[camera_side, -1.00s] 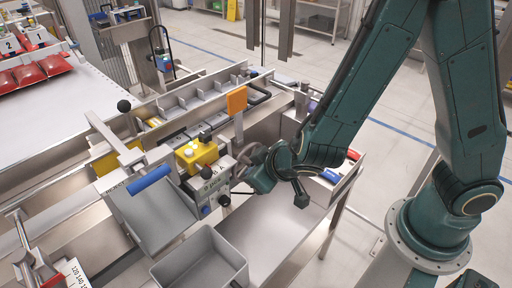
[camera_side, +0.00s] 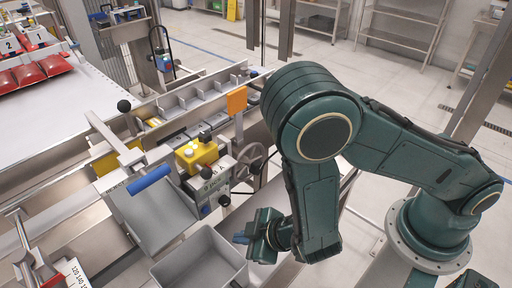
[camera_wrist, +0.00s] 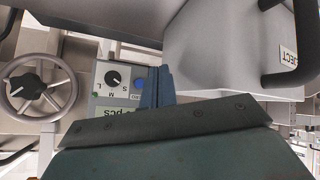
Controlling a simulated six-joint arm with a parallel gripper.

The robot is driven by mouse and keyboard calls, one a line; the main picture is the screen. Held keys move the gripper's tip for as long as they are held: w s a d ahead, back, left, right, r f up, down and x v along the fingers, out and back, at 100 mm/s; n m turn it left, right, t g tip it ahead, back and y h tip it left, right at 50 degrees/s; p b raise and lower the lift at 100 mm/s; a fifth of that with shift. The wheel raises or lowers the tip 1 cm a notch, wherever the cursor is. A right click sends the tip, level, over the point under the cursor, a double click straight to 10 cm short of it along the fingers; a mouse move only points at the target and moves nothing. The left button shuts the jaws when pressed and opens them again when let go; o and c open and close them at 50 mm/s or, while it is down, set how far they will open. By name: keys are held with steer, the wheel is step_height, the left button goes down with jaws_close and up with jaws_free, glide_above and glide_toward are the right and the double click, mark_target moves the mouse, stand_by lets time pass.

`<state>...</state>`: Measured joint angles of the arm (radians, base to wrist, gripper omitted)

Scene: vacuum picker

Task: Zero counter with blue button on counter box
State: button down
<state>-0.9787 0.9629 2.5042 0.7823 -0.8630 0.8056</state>
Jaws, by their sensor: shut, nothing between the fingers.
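The counter box (camera_side: 216,178) is a light grey box with a "pcs" display, a black knob and a blue button (camera_side: 206,210) on its front, at the middle of the side view. In the wrist view the counter box (camera_wrist: 104,78) shows a dial marked S, M and L, with the blue button (camera_wrist: 138,84) beside it. My gripper (camera_side: 240,238) is shut and empty, to the lower right of the box in the side view. In the wrist view its blue-grey fingers (camera_wrist: 159,73) lie just right of the button; whether they touch the box cannot be told.
A grey bin (camera_side: 232,251) stands in front of the box; in the wrist view a bin (camera_wrist: 205,45) with a black handle fills the upper right. A spoked handwheel (camera_side: 263,151) is beside the box. A yellow unit (camera_side: 185,164) and orange paddle (camera_side: 237,101) are behind.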

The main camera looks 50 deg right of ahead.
steer(key=shift+s+a+f, duration=0.1)
steer(key=shift+f, duration=0.05)
steer(key=shift+w, duration=0.2)
stand_by(0.3)
steer(key=w, duration=0.8)
steer(key=shift+w, duration=0.2)
steer(key=shift+w, duration=0.8)
stand_by(3.1)
steer(key=shift+s, duration=0.1)
stand_by(0.3)
steer(key=shift+s, duration=0.65)
steer(key=shift+s, duration=0.1)
steer(key=shift+s, duration=2.45)
